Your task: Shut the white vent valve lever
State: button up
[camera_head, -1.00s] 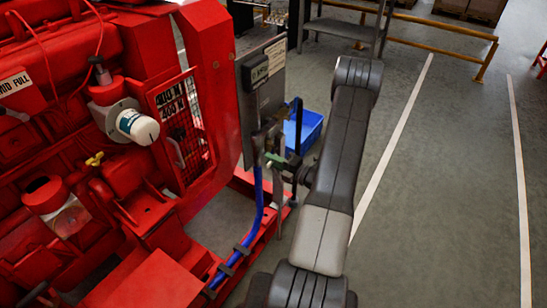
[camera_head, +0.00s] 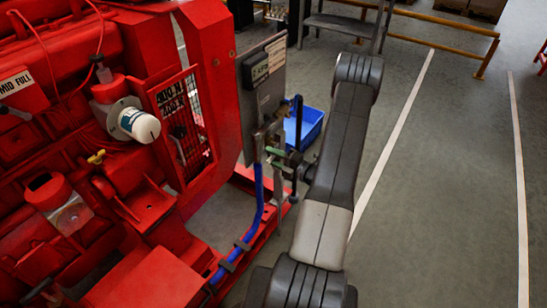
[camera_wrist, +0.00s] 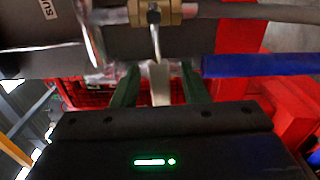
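The white vent valve lever (camera_wrist: 160,84) hangs below a brass valve body (camera_wrist: 158,13) in the wrist view. Its pale end lies between the two dark green fingers of my gripper (camera_wrist: 159,88). There are gaps on both sides of the lever, so my gripper looks open around it and not closed on it. In the head view my gripper (camera_head: 284,158) is small, at the panel's lower right by the top of the blue hose. The lever cannot be made out clearly there.
The blue hose (camera_head: 257,193) runs down beside my gripper; it also shows in the wrist view (camera_wrist: 260,64). A grey panel (camera_head: 262,82) stands just above. The red engine (camera_head: 150,190) fills the left. A blue bin (camera_head: 311,127) sits behind. Floor to the right is clear.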

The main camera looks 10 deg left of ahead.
jog(key=shift+d, duration=0.1)
jog(key=v, duration=1.3)
jog(key=shift+s+d, duration=0.15)
jog(key=shift+d, duration=0.15)
jog(key=x, duration=1.3)
jog(key=shift+a, duration=0.4)
jog(key=shift+d, duration=0.1)
